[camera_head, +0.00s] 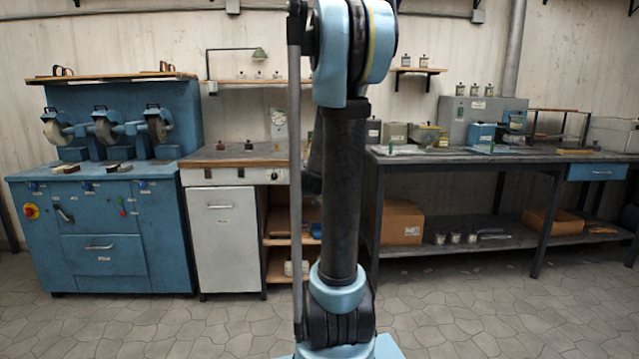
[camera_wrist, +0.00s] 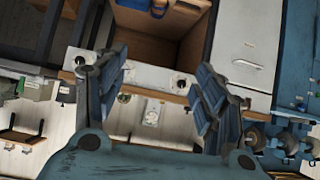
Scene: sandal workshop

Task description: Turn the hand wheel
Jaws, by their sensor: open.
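My gripper (camera_wrist: 160,68) shows in the wrist view, where the room appears upside down. Its two blue ribbed fingers are spread wide with nothing between them. It does not show in the head view, where only my arm is seen. I cannot make out a hand wheel for certain. A pale upright device with a round dial (camera_head: 278,123) stands at the back of the wood-topped bench (camera_head: 215,158), left of my arm. The same bench front (camera_wrist: 150,76) seems to lie beyond my fingers in the wrist view, apart from them. Parts of the benches are hidden behind my arm.
A blue grinding machine (camera_head: 105,240) with several round wheels stands at the left. A white cabinet (camera_head: 222,237) is beside it. A long dark workbench (camera_head: 470,154) holds tins and small machines; a cardboard box (camera_head: 400,222) lies on its lower shelf. The tiled floor in front is clear.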

